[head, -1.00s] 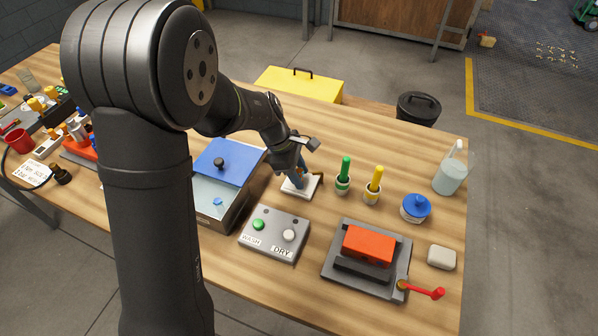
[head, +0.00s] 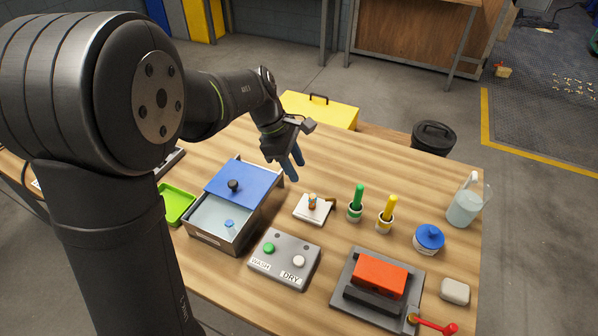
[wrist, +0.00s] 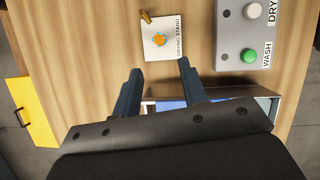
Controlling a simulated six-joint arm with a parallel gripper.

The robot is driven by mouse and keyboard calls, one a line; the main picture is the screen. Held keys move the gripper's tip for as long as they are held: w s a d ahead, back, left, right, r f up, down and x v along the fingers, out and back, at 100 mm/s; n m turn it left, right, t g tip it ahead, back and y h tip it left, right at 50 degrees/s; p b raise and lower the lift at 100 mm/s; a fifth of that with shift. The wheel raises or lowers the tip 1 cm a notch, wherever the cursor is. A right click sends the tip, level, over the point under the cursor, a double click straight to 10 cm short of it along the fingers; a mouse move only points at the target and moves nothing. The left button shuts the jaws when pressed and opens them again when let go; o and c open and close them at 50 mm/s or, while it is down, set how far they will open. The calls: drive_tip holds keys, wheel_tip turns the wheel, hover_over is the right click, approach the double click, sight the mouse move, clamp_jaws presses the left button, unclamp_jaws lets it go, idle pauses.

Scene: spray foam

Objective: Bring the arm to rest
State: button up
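My gripper (head: 292,165) is raised above the wooden table, behind the blue-lidded box and the white drying stand. In the wrist view my gripper (wrist: 158,80) has its two blue fingers spread apart with nothing between them. The drying stand (head: 325,217) lies flat on the table with a small orange and blue piece (head: 311,201) on it. The drying stand also shows in the wrist view (wrist: 150,53), beyond the fingertips and apart from them.
The box (head: 216,245) has a sliding blue lid (head: 250,187) partly over it. Air above is clear.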

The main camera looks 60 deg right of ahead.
sight(312, 196)
idle(0.3)
drive_tip(key=x, duration=1.2)
drive_tip(key=shift+d+f, duration=0.1)
drive_tip(key=shift+r, duration=1.85)
drive_tip(key=shift+f, duration=0.1)
